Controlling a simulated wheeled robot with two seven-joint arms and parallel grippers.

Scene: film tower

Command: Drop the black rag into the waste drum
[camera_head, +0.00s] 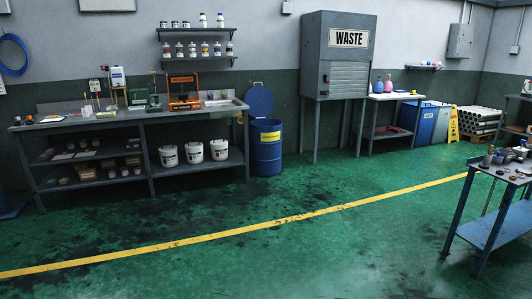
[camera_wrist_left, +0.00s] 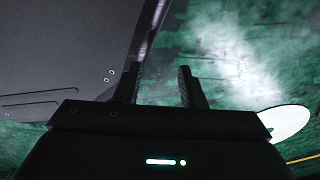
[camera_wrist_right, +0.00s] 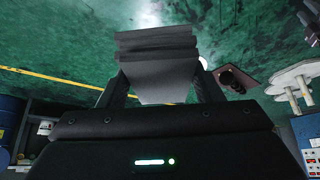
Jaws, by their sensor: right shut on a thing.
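The waste drum (camera_head: 266,155) is a blue drum with a yellow label. It stands at the right end of the long workbench in the head view, and its round blue lid (camera_head: 259,98) is raised behind it. My right gripper (camera_wrist_right: 160,85) is shut on the black rag (camera_wrist_right: 157,55), a dark folded cloth that sticks out past the fingertips in the right wrist view. My left gripper (camera_wrist_left: 158,75) is open and empty in the left wrist view. Neither gripper shows in the head view, and the drum's inside is hidden there.
The long workbench (camera_head: 110,124) carries an orange machine (camera_head: 184,92), with white buckets (camera_head: 194,150) on its lower shelf. A grey WASTE cabinet (camera_head: 340,60) stands right of the drum. A blue cart (camera_head: 497,222) stands at the right. The green floor (camera_head: 330,245) before the drum is clear.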

